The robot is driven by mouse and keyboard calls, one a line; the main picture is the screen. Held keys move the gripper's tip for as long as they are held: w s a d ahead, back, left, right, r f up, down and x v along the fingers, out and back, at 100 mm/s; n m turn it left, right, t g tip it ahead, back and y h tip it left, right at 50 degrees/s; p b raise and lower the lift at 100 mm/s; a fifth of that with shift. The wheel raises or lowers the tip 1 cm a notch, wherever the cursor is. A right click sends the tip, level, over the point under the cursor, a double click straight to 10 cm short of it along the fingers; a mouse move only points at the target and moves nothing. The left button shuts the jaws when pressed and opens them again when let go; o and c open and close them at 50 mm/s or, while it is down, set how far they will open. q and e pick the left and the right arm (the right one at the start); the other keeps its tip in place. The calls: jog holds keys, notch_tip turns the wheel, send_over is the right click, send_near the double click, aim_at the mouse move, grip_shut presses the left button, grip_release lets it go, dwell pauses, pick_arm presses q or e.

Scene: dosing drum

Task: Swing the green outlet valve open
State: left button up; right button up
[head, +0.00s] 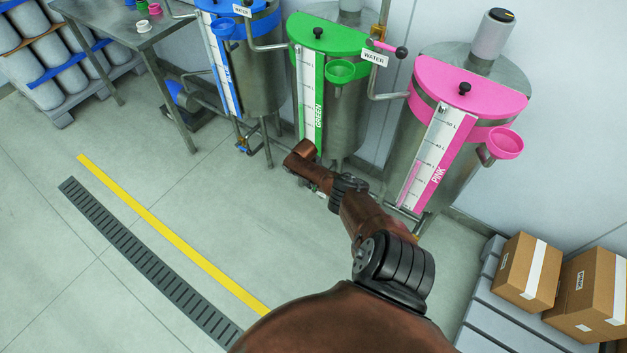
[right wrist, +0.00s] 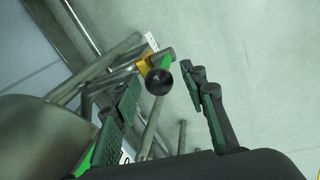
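The green drum (head: 342,118), a steel tank with a green lid and a scale marked GREEN, stands mid-row in the head view. My right arm reaches to its foot and hides its outlet there. In the right wrist view the green outlet valve's lever (right wrist: 166,62) ends in a black ball knob (right wrist: 158,82), with a yellow part beside it. My right gripper (right wrist: 163,86) is open, with one finger on each side of the knob in the picture. No contact with the knob is visible, and the depth between them is unclear. My left gripper is not in view.
The blue drum (head: 258,75) stands left of the green one, the pink drum (head: 400,160) right. Steel pipes (right wrist: 110,58) and legs crowd the valve. A metal table (head: 120,32) is at upper left, boxes (head: 530,272) at lower right. Floor at left is clear.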

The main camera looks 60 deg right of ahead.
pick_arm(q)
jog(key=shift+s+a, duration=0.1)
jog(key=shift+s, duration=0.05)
pick_arm(e)
notch_tip(320, 180, up, 12)
jog(key=a, duration=0.2)
jog(key=shift+w+f, duration=0.15)
dwell(0.3)
jog(key=shift+a, duration=0.15)
